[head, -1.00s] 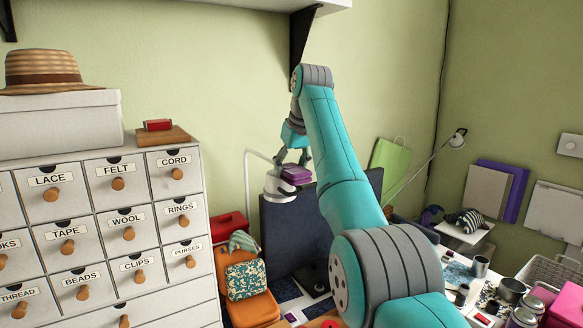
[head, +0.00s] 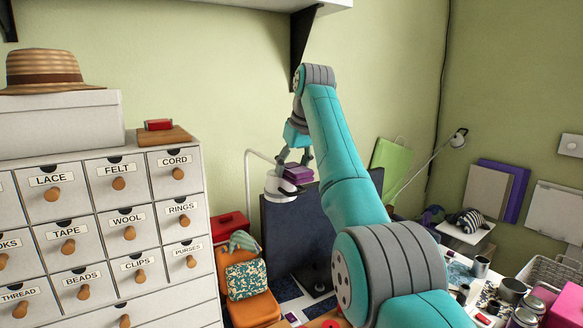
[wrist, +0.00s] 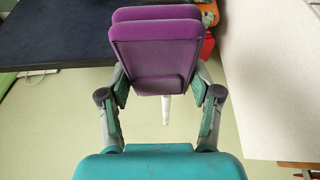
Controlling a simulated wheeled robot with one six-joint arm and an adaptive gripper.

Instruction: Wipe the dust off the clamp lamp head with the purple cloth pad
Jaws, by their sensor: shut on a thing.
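My gripper (head: 294,160) is shut on the purple cloth pad (head: 299,174), which fills the space between the fingers in the wrist view (wrist: 153,50). A white lamp head (head: 275,187) hangs from an arched pale pole, close beside and slightly below the pad in the head view. I take it to be the clamp lamp head. The pad overlaps its right edge, and I cannot tell whether they touch. In the wrist view the lamp head is hidden behind the pad; a thin white piece (wrist: 166,110) shows below it. Dust is too small to make out.
A dark upright panel (head: 282,235) stands below the lamp. A labelled drawer cabinet (head: 100,225) stands at left. Orange bags (head: 255,307) and a red box (head: 229,225) lie between them. A second lamp (head: 458,139) and a cluttered table are at right. A shelf bracket (head: 300,45) is above.

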